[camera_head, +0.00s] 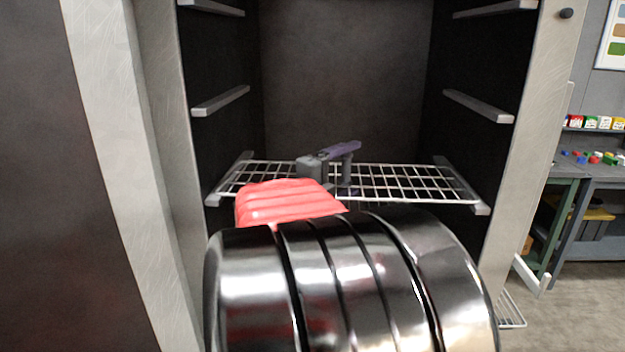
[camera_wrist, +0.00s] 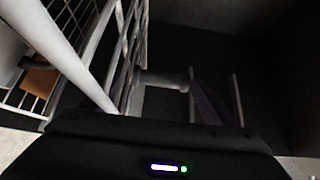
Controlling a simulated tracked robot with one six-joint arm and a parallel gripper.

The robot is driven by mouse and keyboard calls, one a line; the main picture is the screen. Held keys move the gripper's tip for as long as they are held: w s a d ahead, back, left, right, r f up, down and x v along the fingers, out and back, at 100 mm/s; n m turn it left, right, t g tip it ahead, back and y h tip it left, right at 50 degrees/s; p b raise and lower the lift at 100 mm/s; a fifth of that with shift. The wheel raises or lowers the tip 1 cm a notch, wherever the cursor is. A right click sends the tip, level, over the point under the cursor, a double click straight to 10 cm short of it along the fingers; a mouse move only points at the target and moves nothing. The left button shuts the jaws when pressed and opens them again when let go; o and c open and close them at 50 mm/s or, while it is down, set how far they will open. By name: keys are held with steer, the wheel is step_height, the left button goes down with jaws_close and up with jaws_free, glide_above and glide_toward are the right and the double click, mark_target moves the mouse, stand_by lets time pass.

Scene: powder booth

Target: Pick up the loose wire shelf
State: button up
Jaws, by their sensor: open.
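A silver wire shelf (camera_head: 420,184) lies level inside the dark cabinet, its ends at the lowest visible pair of side rails. In the wrist view its wires (camera_wrist: 133,50) run away steeply on the left. My gripper (camera_head: 348,165), grey and purple, reaches in over the shelf's middle. Its jaws are open. A little purple also shows through the wires, so part of it may be below the shelf; I cannot tell whether the jaws straddle a wire. My red forearm cover and black arm hide the shelf's front left part.
Metal rails (camera_head: 478,105) line both cabinet walls above the shelf. Pale door posts (camera_head: 530,150) bound the opening. Another wire rack (camera_head: 511,310) shows low outside at right. A workbench (camera_head: 590,171) with small coloured items stands farther right.

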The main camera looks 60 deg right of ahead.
steer(key=shift+c, duration=0.2)
steer(key=shift+r, duration=0.1)
steer(key=c, duration=1.3)
